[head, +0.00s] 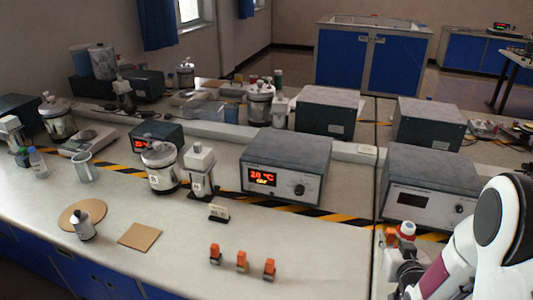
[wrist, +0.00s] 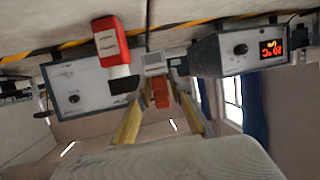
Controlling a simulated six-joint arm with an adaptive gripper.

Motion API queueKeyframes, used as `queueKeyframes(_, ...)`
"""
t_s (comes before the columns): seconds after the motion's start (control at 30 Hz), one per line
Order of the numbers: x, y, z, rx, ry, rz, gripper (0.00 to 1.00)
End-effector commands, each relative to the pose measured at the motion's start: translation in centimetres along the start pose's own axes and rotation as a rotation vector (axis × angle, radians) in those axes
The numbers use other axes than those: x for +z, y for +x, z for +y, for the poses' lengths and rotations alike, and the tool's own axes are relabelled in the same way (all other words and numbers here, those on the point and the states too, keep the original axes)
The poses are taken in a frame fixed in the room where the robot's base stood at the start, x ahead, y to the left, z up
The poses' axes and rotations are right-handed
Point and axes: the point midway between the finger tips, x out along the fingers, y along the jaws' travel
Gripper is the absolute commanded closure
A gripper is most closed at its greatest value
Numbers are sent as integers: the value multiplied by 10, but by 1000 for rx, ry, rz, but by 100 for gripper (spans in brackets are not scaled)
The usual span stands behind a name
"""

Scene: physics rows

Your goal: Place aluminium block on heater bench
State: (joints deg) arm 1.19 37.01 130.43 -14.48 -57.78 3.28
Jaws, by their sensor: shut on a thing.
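My gripper (head: 406,268) is at the lower right of the head view, dark and partly hidden by my own arm. In the wrist view my gripper (wrist: 160,108) has two yellowish fingers shut on a small block with an orange part (wrist: 160,94) and a grey part (wrist: 154,64) beyond it, which looks like the aluminium block. It is held clear of the fingers' base. In the head view I cannot clearly make out the held block. I cannot tell for certain which object is the heater bench; a grey heater-like unit (head: 285,166) shows a red display.
Several small blocks with orange tops, one here (head: 241,261), stand at the bench front. A brown square mat (head: 139,236) and a round mat (head: 70,213) lie left. Another grey unit (head: 425,190) stands near my arm. A red object (wrist: 108,42) is beside the held block.

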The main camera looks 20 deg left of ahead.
Motion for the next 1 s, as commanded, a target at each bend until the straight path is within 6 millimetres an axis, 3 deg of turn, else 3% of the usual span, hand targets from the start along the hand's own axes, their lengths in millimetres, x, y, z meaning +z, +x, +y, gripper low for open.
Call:
queueKeyframes(0.03,-2,4,-16,-24,-9,1,100)
queueKeyframes(0.5,-9,29,-148,-195,-71,1,100)
queueKeyframes(1.0,-11,33,-293,-354,-128,1,100)
